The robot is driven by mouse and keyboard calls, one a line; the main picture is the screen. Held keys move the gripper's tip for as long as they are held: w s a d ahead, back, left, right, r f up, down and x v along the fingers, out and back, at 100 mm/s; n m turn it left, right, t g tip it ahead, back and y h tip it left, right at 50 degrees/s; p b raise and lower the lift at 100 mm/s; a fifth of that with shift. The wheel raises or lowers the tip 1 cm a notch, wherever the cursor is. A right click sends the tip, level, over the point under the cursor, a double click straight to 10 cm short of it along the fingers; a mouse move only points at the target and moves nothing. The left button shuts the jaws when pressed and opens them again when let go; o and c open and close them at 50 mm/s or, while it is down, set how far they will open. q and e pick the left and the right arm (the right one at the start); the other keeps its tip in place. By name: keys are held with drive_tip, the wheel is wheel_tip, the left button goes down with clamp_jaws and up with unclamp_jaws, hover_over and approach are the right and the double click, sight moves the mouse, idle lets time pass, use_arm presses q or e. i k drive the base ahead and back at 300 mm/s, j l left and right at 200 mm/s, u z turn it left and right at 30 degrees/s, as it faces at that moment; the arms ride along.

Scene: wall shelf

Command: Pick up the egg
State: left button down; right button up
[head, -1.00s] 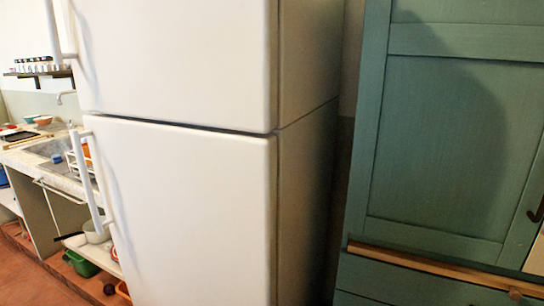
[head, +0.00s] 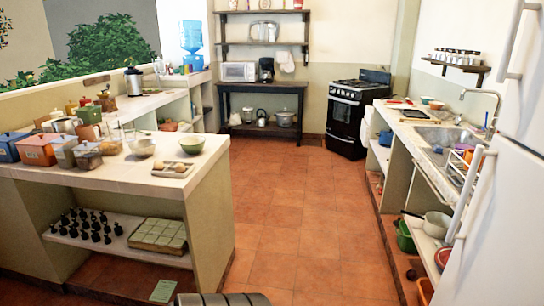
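A small tray (head: 185,173) sits near the front right corner of the left counter. Small rounded pale-brown things that look like eggs (head: 174,167) lie on it, but they are too small to be sure. A green bowl (head: 192,144) stands just behind the tray. Neither of my grippers shows in the head view.
The left counter (head: 140,182) also holds boxes, jars and bowls. An open tiled floor aisle (head: 290,215) runs to the black stove (head: 350,112). The sink counter (head: 410,131) and white fridge (head: 500,210) bound it on the right.

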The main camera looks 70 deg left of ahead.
sight(158, 165)
drive_tip(key=u, duration=3.15)
